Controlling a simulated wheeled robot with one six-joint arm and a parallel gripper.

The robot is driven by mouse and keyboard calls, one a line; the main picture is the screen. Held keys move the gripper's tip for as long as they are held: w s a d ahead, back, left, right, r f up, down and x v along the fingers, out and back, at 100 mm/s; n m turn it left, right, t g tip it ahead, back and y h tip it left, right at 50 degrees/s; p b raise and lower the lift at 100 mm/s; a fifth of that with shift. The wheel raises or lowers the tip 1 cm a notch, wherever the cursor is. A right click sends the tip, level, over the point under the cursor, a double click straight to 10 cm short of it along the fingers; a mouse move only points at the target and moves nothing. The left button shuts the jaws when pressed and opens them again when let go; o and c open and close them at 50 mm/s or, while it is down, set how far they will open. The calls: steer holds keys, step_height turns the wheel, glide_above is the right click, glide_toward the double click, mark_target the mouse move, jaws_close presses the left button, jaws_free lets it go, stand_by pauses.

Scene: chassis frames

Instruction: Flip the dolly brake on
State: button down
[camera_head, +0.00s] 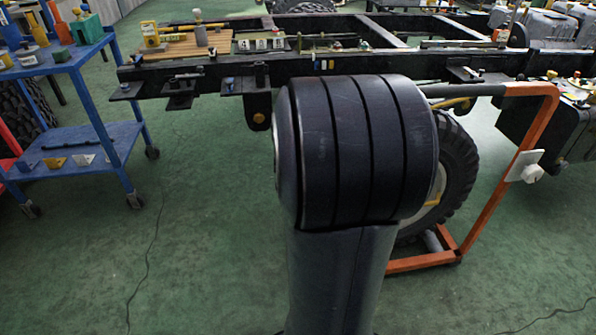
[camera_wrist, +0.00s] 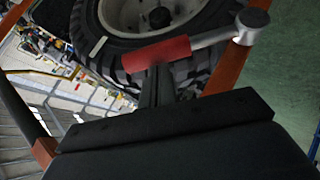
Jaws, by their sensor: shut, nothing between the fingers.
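The orange dolly frame (camera_head: 497,200) stands on the floor right of my arm and partly behind it, around a black-tyred wheel (camera_head: 459,165). In the wrist view the tyre (camera_wrist: 195,74) fills the upper middle. A red-sleeved lever (camera_wrist: 157,54), probably the brake, lies across the tyre. Its grey rod runs right to a round grey pivot (camera_wrist: 250,19) by an orange bar (camera_wrist: 229,68). My gripper (camera_wrist: 159,72) is shut and empty, its tips at the lower edge of the red sleeve. I cannot tell whether they touch it. My arm hides the gripper and lever in the head view.
A black vehicle chassis (camera_head: 205,74) spans the back above the wheel. A white box with a knob (camera_head: 524,165) is on the dolly's upright. A blue cart (camera_head: 75,65) with tools stands at left. Green floor (camera_head: 200,230) is open between, crossed by a thin cable (camera_head: 149,250).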

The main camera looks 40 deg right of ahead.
steer(key=shift+s+d+f+t+y+p, duration=0.3)
steer(key=shift+s+d+y+p, duration=0.1)
steer(key=shift+d, duration=0.15)
steer(key=shift+d+f+m+y, duration=0.1)
steer(key=shift+f+m+y, duration=0.05)
steer(key=shift+m+y, duration=0.15)
steer(key=shift+f, duration=0.1)
steer(key=shift+w+r+p, duration=0.1)
steer(key=shift+r+p, duration=0.2)
steer(key=shift+p, duration=0.1)
steer(key=w+p+v, duration=0.1)
steer(key=p+v, duration=0.1)
steer(key=v, duration=0.4)
steer(key=w+p+v, duration=0.2)
steer(key=v, duration=0.4)
steer(key=shift+s+a+r+p, duration=0.3)
steer(key=shift+s+r, duration=0.1)
steer(key=shift+r, duration=0.2)
